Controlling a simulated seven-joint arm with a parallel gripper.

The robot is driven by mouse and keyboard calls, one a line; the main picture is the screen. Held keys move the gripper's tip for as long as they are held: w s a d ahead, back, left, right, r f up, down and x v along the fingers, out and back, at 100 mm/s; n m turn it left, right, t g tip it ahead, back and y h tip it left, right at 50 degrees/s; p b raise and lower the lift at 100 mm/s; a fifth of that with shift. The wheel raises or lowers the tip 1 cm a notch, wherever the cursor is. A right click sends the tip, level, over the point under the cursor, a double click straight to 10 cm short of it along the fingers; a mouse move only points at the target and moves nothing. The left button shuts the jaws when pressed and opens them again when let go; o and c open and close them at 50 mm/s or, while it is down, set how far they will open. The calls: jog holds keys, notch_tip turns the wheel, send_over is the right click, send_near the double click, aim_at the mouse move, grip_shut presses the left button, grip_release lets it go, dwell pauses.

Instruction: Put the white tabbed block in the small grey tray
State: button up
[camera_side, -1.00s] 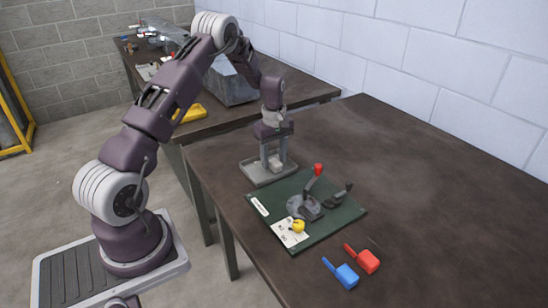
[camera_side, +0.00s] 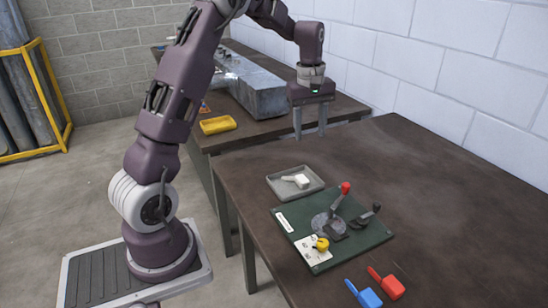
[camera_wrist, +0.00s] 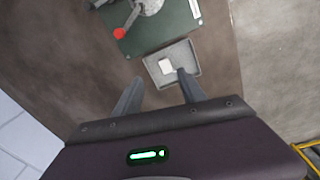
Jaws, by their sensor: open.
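The white tabbed block (camera_side: 299,180) lies inside the small grey tray (camera_side: 279,190) on the brown table, its tab pointing left in the side view. In the wrist view the block (camera_wrist: 165,65) rests on the floor of the tray (camera_wrist: 194,55), and one finger covers part of the tray. My gripper (camera_side: 310,136) is open and empty, well above the tray and a little beyond it in the side view. Its two fingers (camera_wrist: 160,88) point down and are spread apart, touching nothing.
A green board (camera_side: 358,247) with a red-knobbed lever clamp (camera_side: 337,205) and a yellow knob (camera_side: 321,244) lies beside the tray. Blue (camera_side: 370,298) and red (camera_side: 392,288) handled blocks lie near the front. A yellow tray (camera_side: 217,125) and grey duct (camera_side: 255,90) are on the back bench. The table's right side is clear.

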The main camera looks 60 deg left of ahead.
jog(key=s+d+r+m+t, duration=0.2)
jog(key=s+d+r+m, duration=0.4)
jog(key=s+d+r, duration=0.4)
jog(key=s+d+m+t, duration=0.1)
jog(key=s+d+m, duration=0.3)
jog(key=s, duration=0.4)
jog(key=s+d+f+m+t, duration=0.1)
jog(key=s+d+m, duration=0.4)
jog(key=s, duration=0.3)
jog(key=shift+s+d+f+m+t, duration=0.15)
jog(key=shift+s+d+m+t, duration=0.2)
jog(key=shift+d, duration=0.5)
